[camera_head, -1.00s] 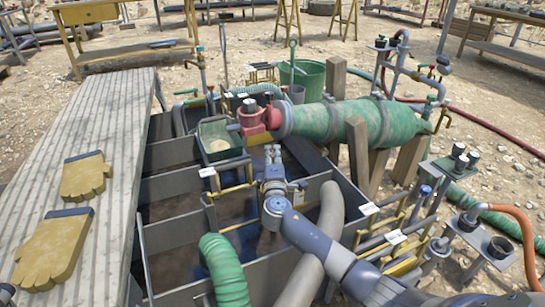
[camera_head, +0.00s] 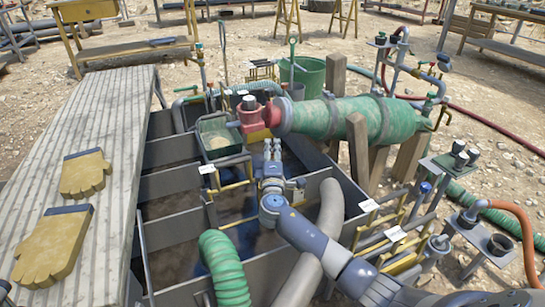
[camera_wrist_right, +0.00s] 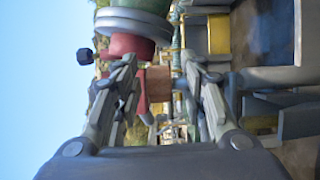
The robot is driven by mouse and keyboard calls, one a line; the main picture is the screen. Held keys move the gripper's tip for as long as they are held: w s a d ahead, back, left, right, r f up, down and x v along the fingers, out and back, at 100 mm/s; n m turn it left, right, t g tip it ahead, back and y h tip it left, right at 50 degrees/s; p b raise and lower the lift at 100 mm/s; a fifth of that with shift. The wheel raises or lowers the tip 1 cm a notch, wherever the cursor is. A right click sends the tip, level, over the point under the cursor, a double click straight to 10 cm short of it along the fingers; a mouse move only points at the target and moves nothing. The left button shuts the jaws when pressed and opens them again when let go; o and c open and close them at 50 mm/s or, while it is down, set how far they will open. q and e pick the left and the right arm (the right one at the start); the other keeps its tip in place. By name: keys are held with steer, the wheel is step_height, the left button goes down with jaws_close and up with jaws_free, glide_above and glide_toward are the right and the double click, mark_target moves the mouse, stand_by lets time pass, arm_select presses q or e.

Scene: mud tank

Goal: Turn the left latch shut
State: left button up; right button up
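The green tank (camera_head: 345,120) lies on wooden supports, with a red fitting (camera_head: 252,114) at its left end. My right gripper (camera_head: 272,146) points towards this end, just below and right of the fitting. In the right wrist view the gripper (camera_wrist_right: 160,70) has its fingers apart. A copper-coloured block (camera_wrist_right: 158,84) and a thin red bar (camera_wrist_right: 142,97) show between them; I cannot tell if either finger touches them. The red fitting (camera_wrist_right: 130,45) also shows beyond the fingers. I cannot clearly make out the left latch. My left gripper does not show.
A grey compartmented mud tank (camera_head: 180,187) lies below my right arm. A green ribbed hose (camera_head: 224,268) and a grey pipe (camera_head: 322,232) rise from it. A plank walkway (camera_head: 120,120) with two yellow gloves (camera_head: 85,174) runs along the left. A green bucket (camera_head: 304,77) stands behind.

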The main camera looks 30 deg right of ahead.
steer(key=v, duration=1.2)
steer(key=shift+s+f, duration=0.1)
